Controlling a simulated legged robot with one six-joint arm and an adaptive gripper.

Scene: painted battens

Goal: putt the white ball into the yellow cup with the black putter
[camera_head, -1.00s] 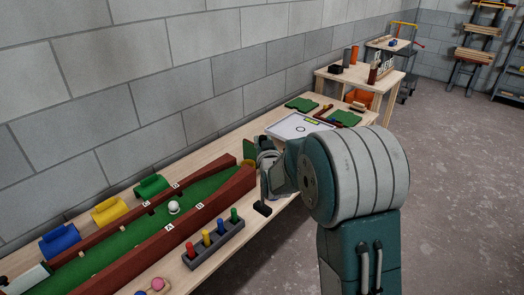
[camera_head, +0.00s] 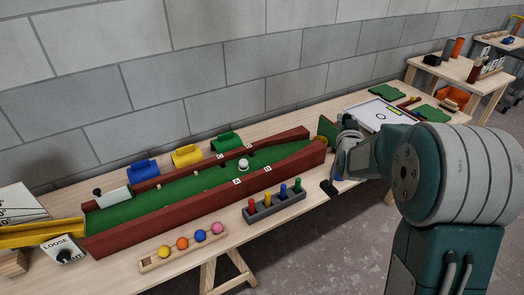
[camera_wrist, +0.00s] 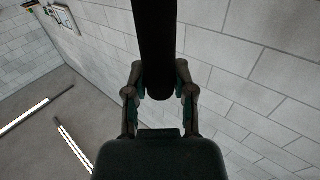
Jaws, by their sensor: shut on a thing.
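The white ball (camera_head: 243,165) rests on the green lane (camera_head: 150,205) between red-brown side walls, near the posted letters. The yellow cup (camera_head: 187,156) lies on its side beyond the lane's far wall, between a blue cup (camera_head: 142,171) and a green cup (camera_head: 226,143). My gripper (camera_head: 346,150) is by the lane's right end, shut on the black putter. The putter's black head (camera_head: 328,187) hangs low, in front of the near wall and apart from the ball. In the wrist view, the dark putter shaft (camera_wrist: 157,45) runs between my gripper's fingers (camera_wrist: 159,80).
A peg rack (camera_head: 275,208) and a tray of coloured balls (camera_head: 182,252) stand in front of the lane. A yellow chute (camera_head: 40,234) and a "LOOSE" sign (camera_head: 62,249) are at the left. A whiteboard (camera_head: 378,117) lies behind my arm. The block wall bounds the back.

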